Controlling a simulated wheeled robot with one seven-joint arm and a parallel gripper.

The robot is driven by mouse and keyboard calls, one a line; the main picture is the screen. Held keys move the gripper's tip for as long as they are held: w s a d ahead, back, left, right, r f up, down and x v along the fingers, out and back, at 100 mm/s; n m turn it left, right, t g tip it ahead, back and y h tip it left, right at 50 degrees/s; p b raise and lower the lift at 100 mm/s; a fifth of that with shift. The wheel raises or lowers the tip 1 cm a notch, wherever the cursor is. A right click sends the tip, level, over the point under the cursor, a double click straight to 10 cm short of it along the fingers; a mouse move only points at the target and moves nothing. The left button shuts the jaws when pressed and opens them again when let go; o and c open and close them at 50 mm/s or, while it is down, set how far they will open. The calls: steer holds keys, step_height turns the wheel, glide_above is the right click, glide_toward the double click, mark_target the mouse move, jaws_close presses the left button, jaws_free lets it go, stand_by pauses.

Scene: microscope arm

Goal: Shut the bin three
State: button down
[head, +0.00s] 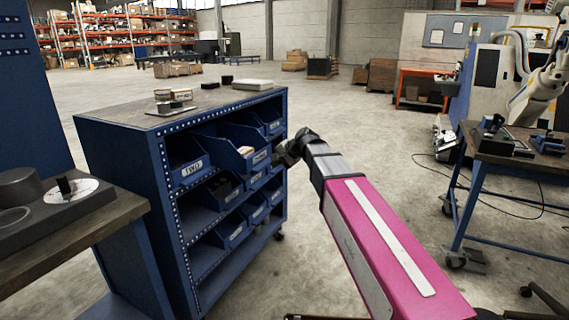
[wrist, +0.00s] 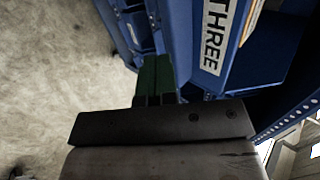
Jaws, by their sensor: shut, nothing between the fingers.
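Bin three (head: 228,148) is a blue open-topped bin in the top row of the blue rack. It sticks out of the rack farther than the bins around it, with some contents showing inside. Its white label reading THREE (wrist: 213,35) is large in the wrist view. My gripper (head: 280,155) is at the front of this bin, near the right end of its front face. In the wrist view my green fingertips (wrist: 155,72) are together and empty, left of the label. I cannot tell whether they touch the bin.
The blue rack (head: 125,155) holds bin TWO (head: 187,168) at left and several other bins below and right. Jars and boxes stand on its top. A workbench (head: 110,222) is at near left, another table (head: 520,150) at right. The floor between is clear.

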steer(key=shift+w+a, duration=0.2)
steer(key=shift+a, duration=0.25)
steer(key=shift+a, duration=0.1)
steer(key=w+a, duration=0.2)
steer(key=a, duration=0.3)
steer(key=w+a, duration=0.2)
steer(key=a, duration=0.3)
steer(key=w+a, duration=0.2)
steer(key=a, duration=0.3)
steer(key=shift+w+a, duration=0.25)
steer(key=shift+a, duration=0.05)
